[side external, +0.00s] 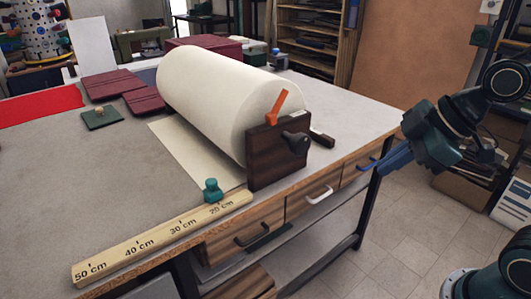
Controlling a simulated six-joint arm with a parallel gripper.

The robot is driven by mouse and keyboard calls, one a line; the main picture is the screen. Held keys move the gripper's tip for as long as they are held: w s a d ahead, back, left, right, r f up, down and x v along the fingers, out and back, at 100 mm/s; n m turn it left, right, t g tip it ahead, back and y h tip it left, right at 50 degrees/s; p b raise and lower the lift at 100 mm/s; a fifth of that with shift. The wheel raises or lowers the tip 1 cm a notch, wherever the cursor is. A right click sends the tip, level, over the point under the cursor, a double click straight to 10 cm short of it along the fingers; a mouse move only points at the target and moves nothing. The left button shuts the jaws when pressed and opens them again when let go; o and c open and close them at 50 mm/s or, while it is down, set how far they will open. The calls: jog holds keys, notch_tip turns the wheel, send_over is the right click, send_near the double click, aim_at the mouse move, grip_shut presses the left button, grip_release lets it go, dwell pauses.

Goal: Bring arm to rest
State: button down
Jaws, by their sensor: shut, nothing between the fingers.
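My gripper (372,170) is at the right in the side external view. Its blue fingers are shut with nothing between them and point left and down. It hangs off the right end of the workbench (352,106), clear of the large cream roll (213,92).
A wooden ruler (152,240) with a green-topped stop (212,191) lies along the front edge. Maroon covers (110,85), red fabric (38,107) and a small green plate (101,117) lie at the left. Handled drawers (312,200) are under the front edge.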

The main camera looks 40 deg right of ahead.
jog(key=s+d+r+m+h, duration=0.2)
jog(key=s+d+m, duration=0.2)
jog(key=s+m, duration=0.3)
jog(key=shift+d+m+g+h, duration=0.3)
jog(key=shift+m, duration=0.8)
